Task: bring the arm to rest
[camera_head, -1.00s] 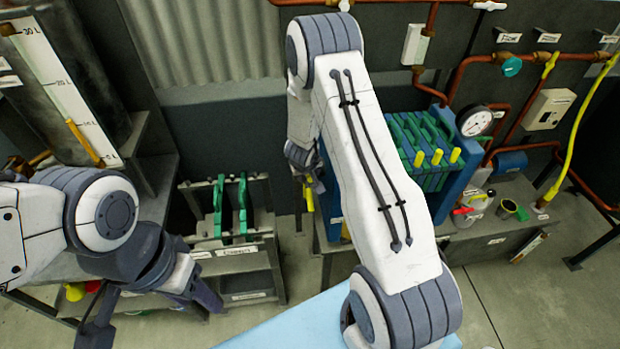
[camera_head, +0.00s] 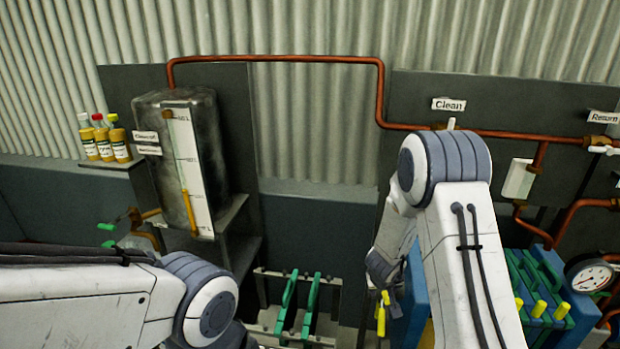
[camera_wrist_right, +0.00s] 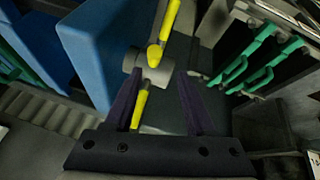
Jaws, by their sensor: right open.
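My right arm (camera_head: 462,245) reaches in at the right of the head view. Its gripper (camera_head: 384,290) is low beside the blue press, partly hidden by the arm. In the right wrist view my right gripper (camera_wrist_right: 160,95) has its two dark fingers spread apart. A yellow handle (camera_wrist_right: 167,30) on a grey hub (camera_wrist_right: 148,66) shows beyond and between the fingers; I cannot tell whether they touch it. A yellow handle also shows in the head view (camera_head: 381,313). My left arm (camera_head: 90,303) lies across the lower left; its gripper is out of view.
A metal tank (camera_head: 205,125) with a level gauge stands at left, beside a shelf (camera_head: 108,164) of small bottles. A rack with green-handled plates (camera_head: 287,305) is low in the middle. The blue press (camera_head: 412,305) and a pressure gauge (camera_head: 590,276) are at right. Copper pipes (camera_head: 290,58) run along the wall.

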